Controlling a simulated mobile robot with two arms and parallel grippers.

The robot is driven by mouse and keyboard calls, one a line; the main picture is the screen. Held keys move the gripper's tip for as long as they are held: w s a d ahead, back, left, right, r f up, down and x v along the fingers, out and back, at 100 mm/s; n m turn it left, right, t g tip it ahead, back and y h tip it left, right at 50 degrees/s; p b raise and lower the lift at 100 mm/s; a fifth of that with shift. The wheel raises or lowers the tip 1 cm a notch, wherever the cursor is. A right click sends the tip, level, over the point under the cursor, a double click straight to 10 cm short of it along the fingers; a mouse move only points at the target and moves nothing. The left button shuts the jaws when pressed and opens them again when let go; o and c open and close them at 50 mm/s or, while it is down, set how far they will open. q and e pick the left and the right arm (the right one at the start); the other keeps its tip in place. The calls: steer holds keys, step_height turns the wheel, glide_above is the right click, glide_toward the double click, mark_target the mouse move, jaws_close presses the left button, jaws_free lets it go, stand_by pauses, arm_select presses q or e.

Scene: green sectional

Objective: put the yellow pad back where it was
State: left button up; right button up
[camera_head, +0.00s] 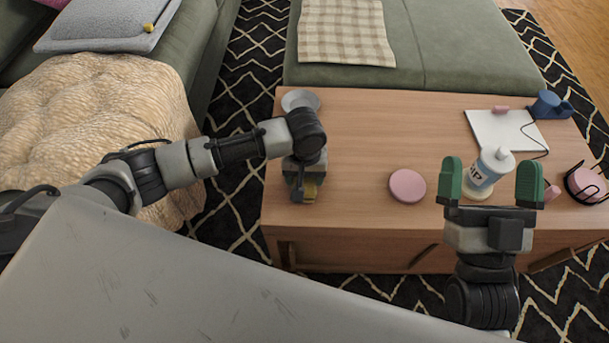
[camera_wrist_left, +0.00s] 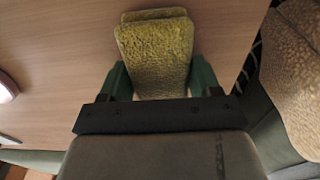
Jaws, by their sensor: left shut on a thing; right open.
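The yellow pad (camera_wrist_left: 154,60) is textured and sits between the two green fingers of my left gripper (camera_wrist_left: 158,80) in the left wrist view. A second yellowish layer shows just beyond its far edge; I cannot tell whether it is part of the same pad. In the head view my left gripper (camera_head: 303,188) points down over the left end of the wooden table (camera_head: 350,140), and only a small bit of the yellow pad (camera_head: 310,191) shows. I cannot tell whether the pad touches the table. My right gripper (camera_head: 490,184) is open and empty, its fingers framing the bottle in the picture.
A grey dish (camera_head: 300,99) lies behind my left gripper. The table's middle back is clear.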

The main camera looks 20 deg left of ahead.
arm_select(q)
steer(key=o, duration=0.4)
steer(key=shift+f, duration=0.1)
steer(key=o, duration=0.5)
steer(key=shift+c, duration=0.2)
